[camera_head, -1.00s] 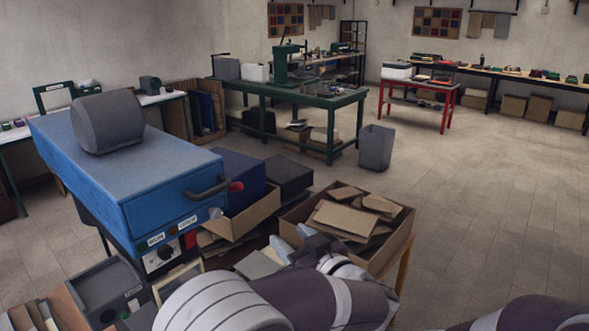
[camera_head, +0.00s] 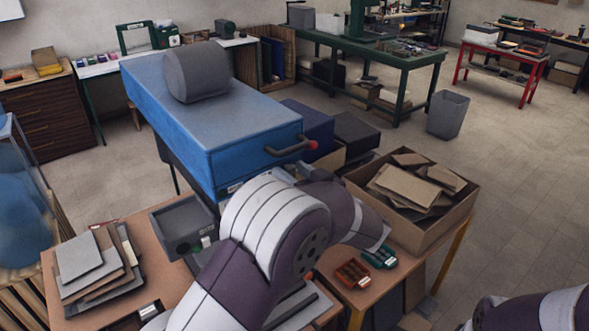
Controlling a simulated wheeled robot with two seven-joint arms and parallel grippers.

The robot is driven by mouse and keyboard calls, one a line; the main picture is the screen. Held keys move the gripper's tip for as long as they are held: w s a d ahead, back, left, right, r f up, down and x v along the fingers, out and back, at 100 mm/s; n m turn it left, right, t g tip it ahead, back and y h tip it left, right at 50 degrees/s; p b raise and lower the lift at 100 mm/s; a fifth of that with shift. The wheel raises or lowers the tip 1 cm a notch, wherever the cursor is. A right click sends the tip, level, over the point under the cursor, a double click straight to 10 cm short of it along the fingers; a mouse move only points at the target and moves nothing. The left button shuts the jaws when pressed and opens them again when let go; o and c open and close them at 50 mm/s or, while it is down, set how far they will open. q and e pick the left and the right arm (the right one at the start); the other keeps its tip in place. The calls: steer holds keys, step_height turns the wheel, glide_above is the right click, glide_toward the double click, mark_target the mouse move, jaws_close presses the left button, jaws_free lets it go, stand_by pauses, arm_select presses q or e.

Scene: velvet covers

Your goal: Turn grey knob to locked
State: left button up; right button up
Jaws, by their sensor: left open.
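A blue box-shaped machine (camera_head: 215,115) stands at the middle left with a dark handle (camera_head: 290,147) that ends in a red tip. A large grey cylinder (camera_head: 197,72) lies on its top. A small strip of labels (camera_head: 235,187) shows low on its front. The small round dial below the labels, seen earlier, is now hidden behind my left arm, so its setting cannot be read. My left gripper (camera_head: 288,173) is close to the machine's lower front edge, partly covered by my own arm. Its jaws are open and appear empty. My right gripper is out of view.
A cardboard box of cardboard pieces (camera_head: 420,195) stands to the right of my left arm. A grey open bin (camera_head: 185,228) and stacked sheets (camera_head: 95,265) lie on the bench to its left. Red (camera_head: 353,273) and green (camera_head: 379,256) small trays sit at the bench's right.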

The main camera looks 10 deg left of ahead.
arm_select(q)
steer(key=shift+w+d+f, duration=0.1)
steer(key=shift+w+d, duration=0.1)
steer(key=shift+d, duration=0.05)
steer(key=shift+c, duration=0.7)
steer(key=c, duration=0.5)
jaws_close()
